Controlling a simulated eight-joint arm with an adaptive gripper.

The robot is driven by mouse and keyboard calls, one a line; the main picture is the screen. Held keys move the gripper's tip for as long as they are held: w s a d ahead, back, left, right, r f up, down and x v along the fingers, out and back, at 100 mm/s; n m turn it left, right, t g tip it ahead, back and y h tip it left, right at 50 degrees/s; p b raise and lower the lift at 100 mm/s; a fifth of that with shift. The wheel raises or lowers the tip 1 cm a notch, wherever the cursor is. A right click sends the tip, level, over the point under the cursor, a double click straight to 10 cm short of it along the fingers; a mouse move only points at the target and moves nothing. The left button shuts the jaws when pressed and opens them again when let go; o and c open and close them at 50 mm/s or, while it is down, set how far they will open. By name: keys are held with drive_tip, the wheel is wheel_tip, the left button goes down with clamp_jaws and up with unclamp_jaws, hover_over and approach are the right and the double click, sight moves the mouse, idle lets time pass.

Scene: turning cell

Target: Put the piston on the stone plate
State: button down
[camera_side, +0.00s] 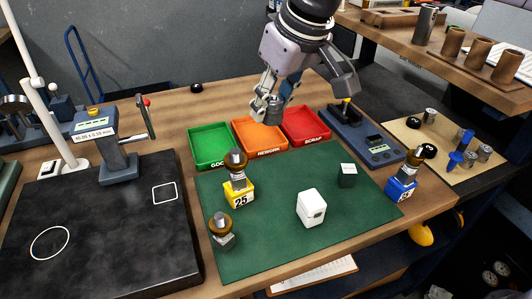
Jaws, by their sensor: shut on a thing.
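My gripper (268,108) is shut on a small grey metal cylinder, which looks like the piston (274,103). It is held above the rear of the orange tray, and the fingers partly cover it. The dark stone plate (100,235) lies at the left, well apart from my gripper. A white circle outline (50,243) is marked on its front left and a white square outline (165,193) on its right part.
Green (210,145), orange (260,136) and red (305,125) trays stand in a row. A gauge stand (118,160) rises at the plate's rear edge. The green mat (265,250) holds a yellow block (239,193), white block (311,207) and other parts. The plate's top looks mostly clear.

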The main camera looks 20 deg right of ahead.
drive_tip(key=w+a+f+n+g+y, duration=0.1)
drive_tip(key=w+a+n, duration=0.1)
drive_tip(key=a+n, duration=0.4)
drive_tip(key=w+a+f+n+g+y, duration=0.15)
drive_tip(key=a+n, duration=0.25)
drive_tip(key=a, duration=0.5)
hover_over(138, 232)
drive_tip(key=d, duration=0.2)
drive_tip(key=f, duration=1.1)
drive_tip(key=shift+s+a, duration=0.2)
drive_tip(key=shift+a, duration=0.05)
drive_tip(key=shift+f, duration=2)
drive_tip(key=shift+f, duration=0.15)
drive_tip(key=c, duration=1)
unclamp_jaws()
drive_tip(key=shift+o, duration=0.2)
drive_tip(key=v, duration=1.2)
drive_tip(key=shift+r, duration=0.2)
